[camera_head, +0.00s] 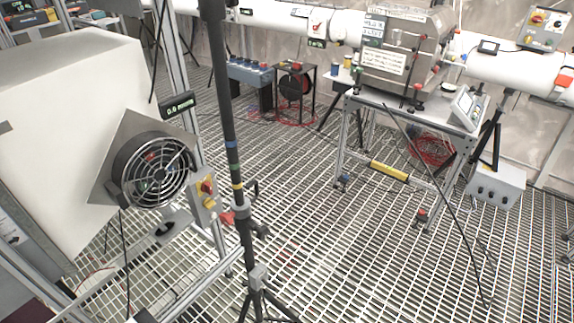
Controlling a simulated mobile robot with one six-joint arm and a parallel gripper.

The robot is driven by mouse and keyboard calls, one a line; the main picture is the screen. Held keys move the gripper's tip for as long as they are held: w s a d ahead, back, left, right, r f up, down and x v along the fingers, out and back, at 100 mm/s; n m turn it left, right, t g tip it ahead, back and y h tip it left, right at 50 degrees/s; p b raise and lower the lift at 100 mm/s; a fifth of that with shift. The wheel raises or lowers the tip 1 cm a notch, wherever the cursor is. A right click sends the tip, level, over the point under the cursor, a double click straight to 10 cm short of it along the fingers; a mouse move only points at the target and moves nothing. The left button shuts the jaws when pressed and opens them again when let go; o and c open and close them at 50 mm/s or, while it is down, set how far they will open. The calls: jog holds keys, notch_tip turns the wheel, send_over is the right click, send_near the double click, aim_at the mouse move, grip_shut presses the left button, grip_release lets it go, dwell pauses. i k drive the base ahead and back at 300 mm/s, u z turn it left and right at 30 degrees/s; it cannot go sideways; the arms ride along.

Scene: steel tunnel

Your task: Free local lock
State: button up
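No part is clearly marked as the local lock, so I cannot tell which it is. A grey control box with red and yellow knobs (545,27) stands at the top right above the white pipe. A steel chamber (405,50) with labels and clamps sits on a wheeled frame table. My gripper is not in view.
A dark tripod pole (231,130) stands in front, near a white cabinet with a round caged fan (153,170). A hose reel (295,85), a grey box (497,187) and a thin leaning rod (440,210) stand farther off. Grating floor (340,240) is mostly clear in the middle.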

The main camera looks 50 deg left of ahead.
aim_at(208, 203)
jog(key=z, duration=0.05)
jog(key=i, duration=2.5)
jog(key=u, duration=0.2)
jog(key=k, duration=0.1)
jog(key=u, duration=3.05)
jog(key=i, duration=1)
jog(key=u, duration=0.1)
